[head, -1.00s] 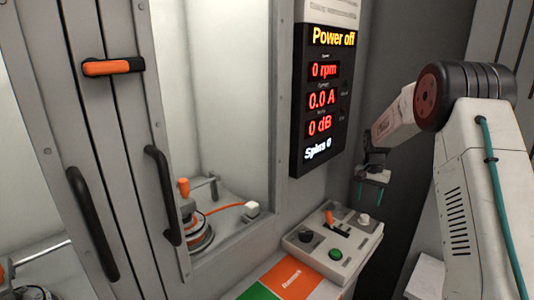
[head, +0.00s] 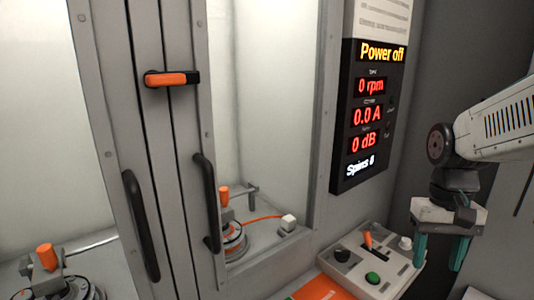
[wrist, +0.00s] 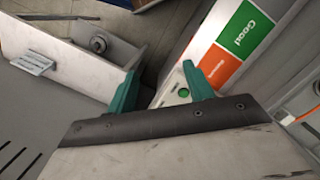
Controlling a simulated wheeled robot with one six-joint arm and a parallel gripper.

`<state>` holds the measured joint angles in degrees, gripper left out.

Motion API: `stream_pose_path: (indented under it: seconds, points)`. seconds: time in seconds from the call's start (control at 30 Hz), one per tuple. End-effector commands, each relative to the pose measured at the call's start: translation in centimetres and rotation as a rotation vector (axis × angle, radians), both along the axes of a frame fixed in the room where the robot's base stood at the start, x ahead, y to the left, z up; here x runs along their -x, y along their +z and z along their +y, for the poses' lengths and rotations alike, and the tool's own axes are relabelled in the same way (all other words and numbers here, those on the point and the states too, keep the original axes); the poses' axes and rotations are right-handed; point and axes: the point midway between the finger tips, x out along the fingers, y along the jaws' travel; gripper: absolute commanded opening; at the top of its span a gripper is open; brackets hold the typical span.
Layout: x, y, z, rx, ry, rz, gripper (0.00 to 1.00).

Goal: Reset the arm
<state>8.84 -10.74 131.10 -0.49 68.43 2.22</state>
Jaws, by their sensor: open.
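My gripper (head: 438,252) hangs at the right of the head view, its two teal fingers apart and pointing down, with nothing between them. It is beside and to the right of the control box (head: 352,282), which has a green button (head: 373,278), an orange-tipped lever (head: 368,240) and dark and white knobs. In the wrist view the teal fingertips (wrist: 158,88) stand apart, with part of the control box and its green button (wrist: 183,92) seen beyond them.
A display (head: 367,125) reads "Power off", 0 rpm, 0.0 A and 0 dB. The cabinet doors with black handles (head: 140,225) and an orange latch (head: 168,79) look shut. Motor assemblies (head: 233,240) sit behind the glass. Green "Good" (wrist: 245,30) and orange (wrist: 215,67) panels lie near the box.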

Motion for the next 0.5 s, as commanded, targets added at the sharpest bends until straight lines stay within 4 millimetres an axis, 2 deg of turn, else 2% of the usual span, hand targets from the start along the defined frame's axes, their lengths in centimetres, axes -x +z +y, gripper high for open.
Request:
stream_pose_path:
  seconds: [0.03, 0.1, 0.3, 0.4, 0.5]
  points:
    - [2.1, 0.6, 0.8, 0.0, 0.027, -0.019, 0.52]
    - [4.6, 1.1, 1.7, 0.001, 0.059, -0.042, 0.52]
    - [10.6, 1.6, 3.6, 0.006, 0.13, -0.126, 0.52]
    - [12.3, 1.9, 4.2, 0.01, 0.154, -0.178, 0.52]
    - [13.0, 2.5, 4.6, 0.014, 0.171, -0.226, 0.52]
